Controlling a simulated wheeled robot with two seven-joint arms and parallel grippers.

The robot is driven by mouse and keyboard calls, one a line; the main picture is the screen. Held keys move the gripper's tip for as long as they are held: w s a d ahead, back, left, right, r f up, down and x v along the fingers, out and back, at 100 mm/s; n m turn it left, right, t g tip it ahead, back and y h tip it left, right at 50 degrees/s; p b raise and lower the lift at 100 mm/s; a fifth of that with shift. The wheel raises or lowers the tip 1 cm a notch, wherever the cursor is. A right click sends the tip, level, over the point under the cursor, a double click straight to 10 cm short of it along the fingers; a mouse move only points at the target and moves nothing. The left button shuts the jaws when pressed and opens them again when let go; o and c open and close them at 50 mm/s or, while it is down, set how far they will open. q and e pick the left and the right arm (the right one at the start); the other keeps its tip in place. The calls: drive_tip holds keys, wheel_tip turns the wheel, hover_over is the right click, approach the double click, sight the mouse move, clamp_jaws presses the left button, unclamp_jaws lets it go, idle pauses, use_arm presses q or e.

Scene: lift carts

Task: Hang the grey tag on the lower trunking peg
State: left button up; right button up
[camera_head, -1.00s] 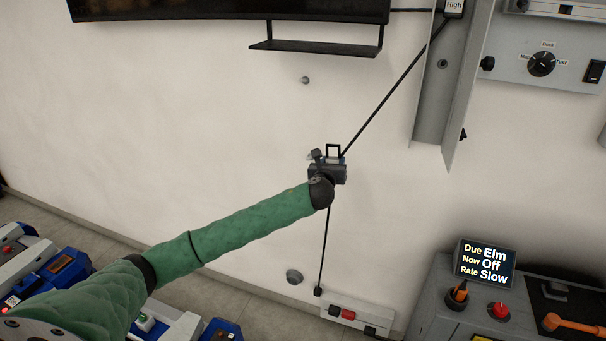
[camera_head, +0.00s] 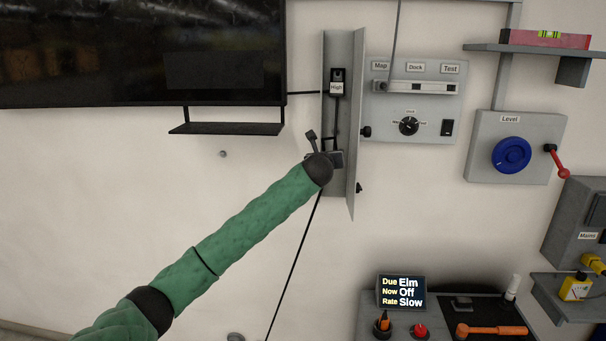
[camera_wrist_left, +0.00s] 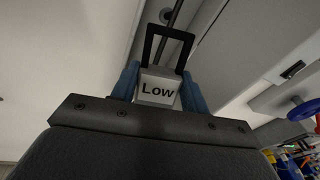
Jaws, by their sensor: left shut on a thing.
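My left gripper (camera_head: 326,153) is in front of the lower part of the grey trunking (camera_head: 343,120) on the wall. It is shut on the grey tag (camera_wrist_left: 158,89), a small block marked "Low" with a square black loop above it. In the left wrist view the blue fingers of my left gripper (camera_wrist_left: 160,88) grip both sides of the tag. A dark round peg (camera_wrist_left: 167,15) shows just above the loop there; I cannot tell whether they touch. In the head view my gripper hides most of the tag and the lower peg. My right gripper is not in view.
A black tag (camera_head: 337,80) marked "High" hangs higher in the trunking. A black cable (camera_head: 295,250) slants down the wall from there. A switch panel (camera_head: 415,100) stands right of the trunking, and a screen (camera_head: 140,50) and shelf (camera_head: 225,128) left. The wall below left is mostly clear.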

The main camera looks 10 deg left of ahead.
sight(336, 145)
use_arm(q)
drive_tip(key=shift+s+d+r, duration=0.2)
drive_tip(key=shift+d+r, duration=0.9)
drive_tip(key=shift+r, duration=0.15)
drive_tip(key=shift+w, duration=1.65)
drive_tip(key=shift+w, duration=0.2)
drive_tip(key=shift+w+a, duration=0.1)
drive_tip(key=shift+w, duration=0.75)
drive_tip(key=shift+w, duration=0.45)
drive_tip(key=shift+w, duration=2.65)
drive_tip(key=shift+w, duration=0.1)
drive_tip(key=shift+f, duration=0.9)
